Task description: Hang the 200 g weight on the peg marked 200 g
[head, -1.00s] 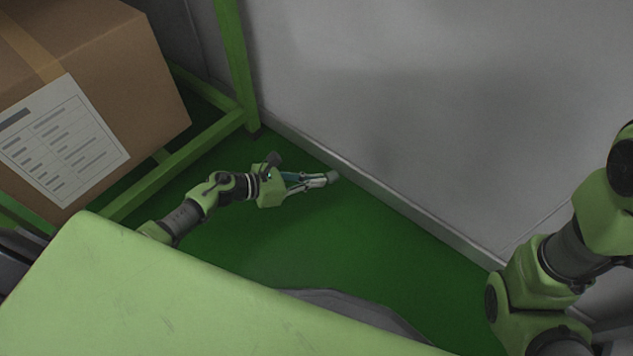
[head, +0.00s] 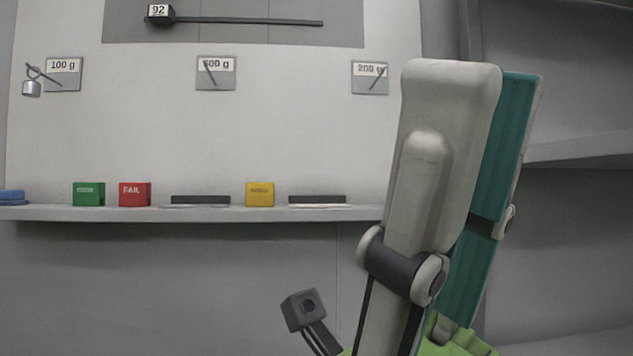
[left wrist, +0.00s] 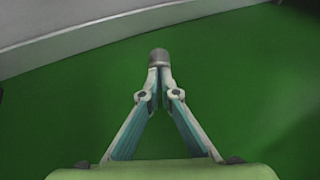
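In the left wrist view my left gripper (left wrist: 159,78) has its fingertips together on a small grey cylindrical weight (left wrist: 158,57), above a green floor. No marking shows on this weight. My left gripper is outside the head view. In the head view the peg marked 200 g (head: 370,80) is on the wall board, at the right of its row, and is bare. My right gripper (head: 470,80) stands large in front of the board, just right of that peg. Its fingers overlap from this angle, so its opening is unclear.
A silver weight (head: 32,88) hangs at the peg marked 100 g (head: 63,75). A middle peg (head: 215,73) is bare. A ledge (head: 240,214) below holds green (head: 89,194), red (head: 135,194) and yellow (head: 260,194) blocks. Grey shelving (head: 580,150) stands at the right.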

